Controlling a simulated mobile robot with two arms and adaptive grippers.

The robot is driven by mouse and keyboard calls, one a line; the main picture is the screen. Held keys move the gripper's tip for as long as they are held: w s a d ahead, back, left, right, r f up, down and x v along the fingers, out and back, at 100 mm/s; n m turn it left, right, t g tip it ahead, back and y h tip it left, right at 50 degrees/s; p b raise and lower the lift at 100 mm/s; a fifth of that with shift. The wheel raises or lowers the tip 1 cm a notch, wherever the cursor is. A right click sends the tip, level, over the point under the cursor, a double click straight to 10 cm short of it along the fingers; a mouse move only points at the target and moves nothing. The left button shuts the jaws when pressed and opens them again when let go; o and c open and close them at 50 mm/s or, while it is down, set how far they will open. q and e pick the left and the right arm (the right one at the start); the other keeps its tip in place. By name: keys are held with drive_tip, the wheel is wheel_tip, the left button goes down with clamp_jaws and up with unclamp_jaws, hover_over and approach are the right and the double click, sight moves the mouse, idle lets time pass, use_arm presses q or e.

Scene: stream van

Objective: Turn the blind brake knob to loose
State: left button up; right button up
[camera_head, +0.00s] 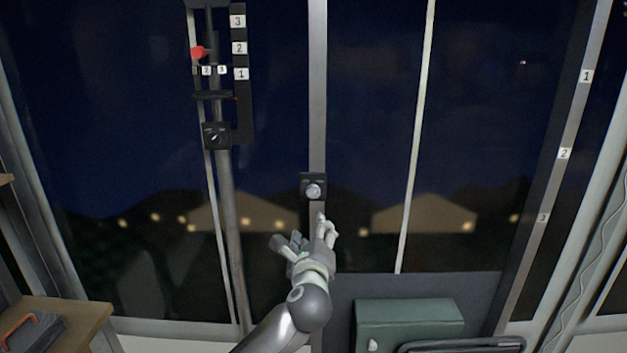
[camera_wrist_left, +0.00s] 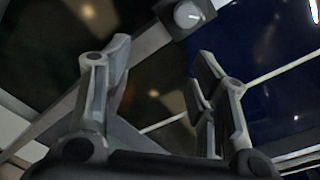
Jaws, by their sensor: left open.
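A round pale knob (camera_head: 314,190) sits on a black square plate on the middle window post. It also shows at the top of the left wrist view (camera_wrist_left: 187,14), beyond the fingertips. A second dark dial (camera_head: 215,137) with a light pointer mark is on a black box on the left rail. No label tells which one is the blind brake. My left gripper (camera_head: 303,236) is open and empty, just below the pale knob in the picture and apart from it. Its spread fingers show in the left wrist view (camera_wrist_left: 163,62). My right gripper is not in view.
Above the dark dial, a red knob (camera_head: 198,52) stands beside numbered scales marked 1 to 3. A green box (camera_head: 408,322) is at lower right, and a wooden surface (camera_head: 75,317) at lower left. Dark window panes surround the post.

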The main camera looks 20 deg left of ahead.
use_arm(q)
approach(314, 194)
drive_tip(key=s, duration=0.2)
drive_tip(key=shift+t, duration=0.3)
drive_tip(key=p+x, duration=0.3)
drive_tip(key=x, duration=0.5)
drive_tip(key=shift+w+d+f, duration=0.1)
drive_tip(key=shift+d+f, duration=0.05)
drive_tip(key=shift+p+x, duration=0.4)
drive_tip(key=shift+x, duration=0.8)
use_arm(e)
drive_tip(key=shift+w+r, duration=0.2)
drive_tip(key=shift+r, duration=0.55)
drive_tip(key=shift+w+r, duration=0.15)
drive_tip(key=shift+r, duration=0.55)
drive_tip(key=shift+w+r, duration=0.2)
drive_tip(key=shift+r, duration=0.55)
use_arm(q)
drive_tip(key=shift+f, duration=0.1)
drive_tip(key=c, duration=1)
